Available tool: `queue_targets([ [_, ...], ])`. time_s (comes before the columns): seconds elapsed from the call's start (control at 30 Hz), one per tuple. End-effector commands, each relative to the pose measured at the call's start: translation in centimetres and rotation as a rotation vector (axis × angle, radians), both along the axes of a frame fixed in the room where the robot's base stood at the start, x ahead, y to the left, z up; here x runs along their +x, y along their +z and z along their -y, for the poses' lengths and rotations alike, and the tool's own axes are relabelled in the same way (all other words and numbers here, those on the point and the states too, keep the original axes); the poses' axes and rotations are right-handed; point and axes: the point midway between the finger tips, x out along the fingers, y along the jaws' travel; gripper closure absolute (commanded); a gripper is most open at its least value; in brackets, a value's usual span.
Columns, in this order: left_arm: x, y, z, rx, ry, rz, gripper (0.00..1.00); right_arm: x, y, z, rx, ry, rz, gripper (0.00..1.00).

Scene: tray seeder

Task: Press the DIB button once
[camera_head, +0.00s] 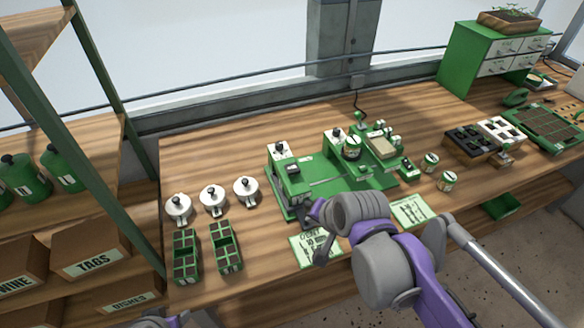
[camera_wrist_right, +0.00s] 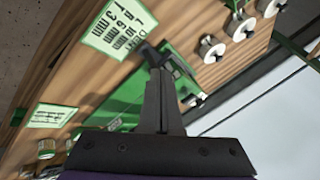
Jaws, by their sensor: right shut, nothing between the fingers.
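The green seeder machine (camera_head: 325,192) stands in the middle of the bench; its green body also shows in the right wrist view (camera_wrist_right: 126,100). My right gripper (camera_head: 304,212) is shut and empty, with its tips at the machine's front left corner. In the right wrist view its closed fingers (camera_wrist_right: 152,55) point at a dark part on the machine's edge; I cannot tell whether they touch. No DIB label is readable; the button may be hidden behind the fingers. My left gripper is not seen; only a bit of purple arm shows at the bottom left.
White lidded pots (camera_head: 212,200) and green cell trays (camera_head: 227,247) stand left of the machine. Printed cards (camera_head: 315,247) lie along the front edge. Small tins (camera_head: 447,181), a seed tray (camera_head: 550,128) and a green drawer cabinet (camera_head: 480,55) are to the right.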

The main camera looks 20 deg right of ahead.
Motion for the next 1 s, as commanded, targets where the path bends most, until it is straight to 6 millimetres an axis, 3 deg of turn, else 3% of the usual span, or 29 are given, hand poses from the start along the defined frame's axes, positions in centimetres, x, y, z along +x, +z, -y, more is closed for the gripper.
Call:
queue_targets([
  [0.1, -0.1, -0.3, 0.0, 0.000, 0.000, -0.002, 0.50, 4.9, 2.9, 0.0, 0.208, -0.248, 0.006, 1.00],
  [0.3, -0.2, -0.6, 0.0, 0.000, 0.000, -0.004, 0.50, 12.2, 6.9, 0.3, 0.566, -0.643, -0.001, 1.00],
  [0.5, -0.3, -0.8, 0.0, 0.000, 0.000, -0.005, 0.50, 17.0, 9.1, 0.9, 0.821, -0.909, -0.023, 1.00],
  [0.7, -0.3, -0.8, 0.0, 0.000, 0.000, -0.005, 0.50, 18.7, 9.9, 1.1, 0.923, -1.008, -0.035, 1.00],
  [1.0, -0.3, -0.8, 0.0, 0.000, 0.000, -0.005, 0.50, 18.8, 9.9, 1.1, 0.928, -1.014, -0.037, 1.00],
])
